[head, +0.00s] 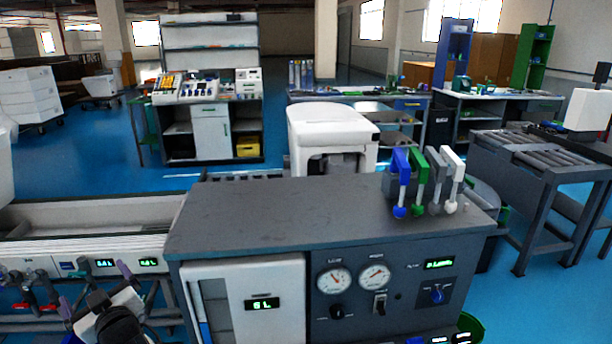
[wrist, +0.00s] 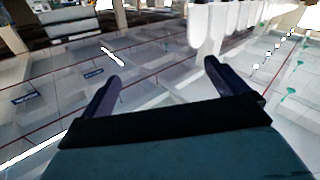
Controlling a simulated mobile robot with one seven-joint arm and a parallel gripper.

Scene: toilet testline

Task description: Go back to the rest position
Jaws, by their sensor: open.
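My gripper (wrist: 161,72) shows in the wrist view with its two dark fingers spread wide and nothing between them. In the head view my gripper (head: 94,285) is at the lower left, in front of the white trough panel with small green displays. It is left of the dark test bench (head: 330,215). Part of it is hidden behind my own wrist. No object is held.
Blue, green, grey and white handled tools (head: 420,182) stand on the bench's right end. A white toilet (head: 331,137) is behind the bench. A roller conveyor (head: 545,155) stands at the right. A long trough (head: 90,215) runs along the left. Blue floor is open behind it.

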